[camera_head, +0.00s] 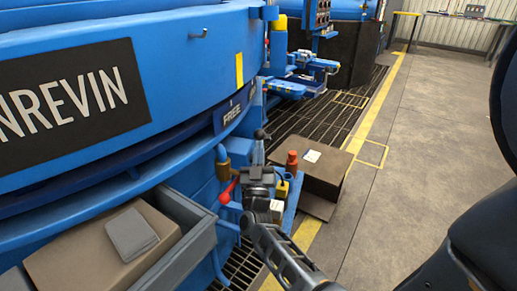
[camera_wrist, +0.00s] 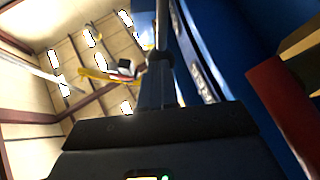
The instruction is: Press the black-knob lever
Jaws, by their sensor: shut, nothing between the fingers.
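The black-knob lever (camera_head: 262,134) stands out from the side of the blue furnace in the head view, its dark ball knob above my gripper (camera_head: 258,176). My gripper is at the end of the arm, beside the blue furnace wall, and looks apart from the knob. In the wrist view my gripper (camera_wrist: 158,85) is shut and empty and reaches upward. A dark rounded piece (camera_wrist: 160,58) with a rod shows just beyond the fingers; I cannot tell for sure whether it is the knob or whether the fingers touch it.
A red-handled lever (camera_head: 228,192) is close to the left of my gripper, and a red surface (camera_wrist: 278,105) shows at the right of the wrist view. A brown box (camera_head: 312,180) stands to the right. A grey tray (camera_head: 190,243) holds another box. Open floor (camera_head: 420,120) lies right.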

